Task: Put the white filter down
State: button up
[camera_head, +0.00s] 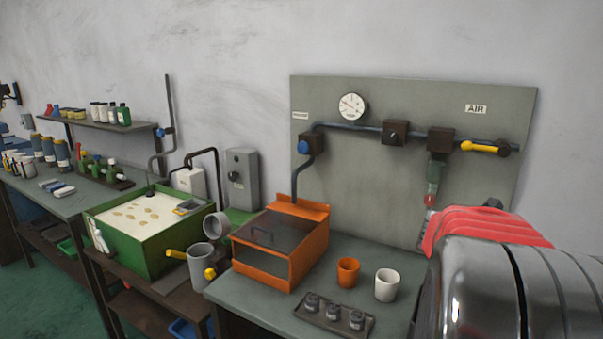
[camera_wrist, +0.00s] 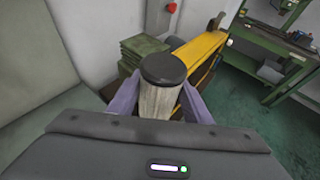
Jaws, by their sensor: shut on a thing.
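The white filter (camera_wrist: 158,101) is a pale upright-looking cylinder with a dark round cap, seen in the wrist view. My gripper (camera_wrist: 160,108) has its two purple fingers on either side of the filter, shut on it. The fingers cover part of its sides, and its lower end is hidden by the gripper body. Neither the filter nor my gripper can be made out in the head view.
In the wrist view, a yellow beam (camera_wrist: 196,52) and stacked green blocks (camera_wrist: 140,52) lie beyond the filter. The head view shows a grey bench (camera_head: 250,306) with an orange box (camera_head: 270,252), cups, a small tray (camera_head: 318,318) and a shiny drum (camera_head: 480,285).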

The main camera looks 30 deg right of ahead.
jog(key=w+a+f+n+t, duration=0.35)
jog(key=w+a, duration=0.25)
jog(key=w, duration=0.4)
jog(key=w+a+f+n+t, duration=0.2)
jog(key=w+a+n+t, duration=0.15)
jog(key=w+a, duration=0.5)
jog(key=w+a+f+n+t, duration=0.3)
jog(key=w+a+t, duration=0.15)
jog(key=w, duration=0.75)
jog(key=w+a+f+n+t+y, duration=0.2)
jog(key=w+a+f+n, duration=0.1)
jog(key=a, duration=0.8)
jog(key=w+a+f+n+t+y, duration=0.2)
jog(key=a+f+n+y, duration=0.1)
jog(key=a, duration=0.9)
jog(key=w+a+f+n+t+y, duration=0.3)
jog(key=a+f, duration=0.2)
jog(key=a, duration=0.6)
jog(key=shift+w+a, duration=0.15)
jog(key=shift+w, duration=0.15)
jog(key=shift+f, duration=0.1)
jog(key=w+r, duration=0.7)
jog(key=r, duration=0.4)
jog(key=shift+w, duration=0.2)
